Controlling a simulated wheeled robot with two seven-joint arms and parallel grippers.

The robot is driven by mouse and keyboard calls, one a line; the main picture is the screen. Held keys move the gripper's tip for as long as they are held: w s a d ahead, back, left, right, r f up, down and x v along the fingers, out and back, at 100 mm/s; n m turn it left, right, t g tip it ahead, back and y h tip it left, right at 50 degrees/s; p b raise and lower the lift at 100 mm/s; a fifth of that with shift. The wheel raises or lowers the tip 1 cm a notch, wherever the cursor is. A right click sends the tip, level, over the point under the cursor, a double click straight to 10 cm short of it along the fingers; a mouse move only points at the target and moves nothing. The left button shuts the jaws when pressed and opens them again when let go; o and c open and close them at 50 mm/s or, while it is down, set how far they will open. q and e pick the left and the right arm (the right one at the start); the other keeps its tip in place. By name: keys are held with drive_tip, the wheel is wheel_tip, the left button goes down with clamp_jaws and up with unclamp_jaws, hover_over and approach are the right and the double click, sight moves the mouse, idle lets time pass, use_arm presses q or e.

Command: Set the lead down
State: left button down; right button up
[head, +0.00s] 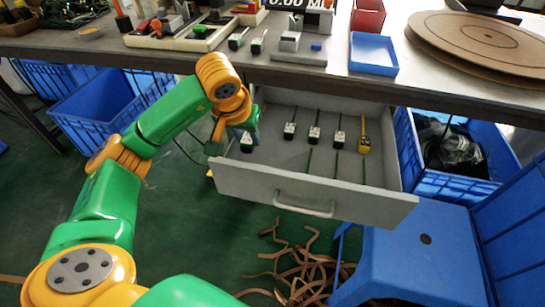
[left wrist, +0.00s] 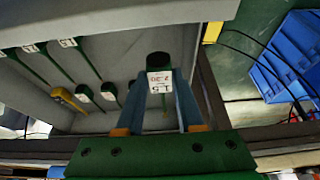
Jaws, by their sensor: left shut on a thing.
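My left gripper (head: 247,133) is over the left end of the open grey drawer (head: 306,197). It is shut on a lead (head: 246,146) with a dark green body and a white label. In the left wrist view the lead (left wrist: 160,81) sits between the two blue-grey fingers, label towards the camera. I cannot tell whether it touches the drawer floor. Several similar leads, such as one with a white block (head: 314,134), lie in a row to the right inside the drawer. A yellow-ended piece (head: 363,140) lies at the row's right end. My right gripper is out of view.
The bench (head: 300,82) above the drawer carries fixtures, a blue tray (head: 373,54) and round brown boards (head: 485,38). Blue crates (head: 112,100) stand left, and a blue stool (head: 425,245) stands front right. Brown strips (head: 300,265) litter the floor. The drawer's front interior looks mostly clear.

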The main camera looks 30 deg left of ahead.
use_arm(q)
wheel_tip(320, 180, down, 8)
drive_tip(key=shift+r+b, duration=0.1)
drive_tip(key=shift+b, duration=0.8)
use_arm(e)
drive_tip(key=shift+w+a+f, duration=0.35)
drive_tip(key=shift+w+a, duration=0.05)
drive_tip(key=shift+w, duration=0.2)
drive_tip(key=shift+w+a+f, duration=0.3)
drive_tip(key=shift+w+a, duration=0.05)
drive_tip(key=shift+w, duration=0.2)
use_arm(q)
drive_tip(key=shift+f, duration=0.2)
drive_tip(key=shift+f, duration=0.15)
drive_tip(key=c, duration=0.5)
unclamp_jaws()
drive_tip(key=shift+c, duration=0.2)
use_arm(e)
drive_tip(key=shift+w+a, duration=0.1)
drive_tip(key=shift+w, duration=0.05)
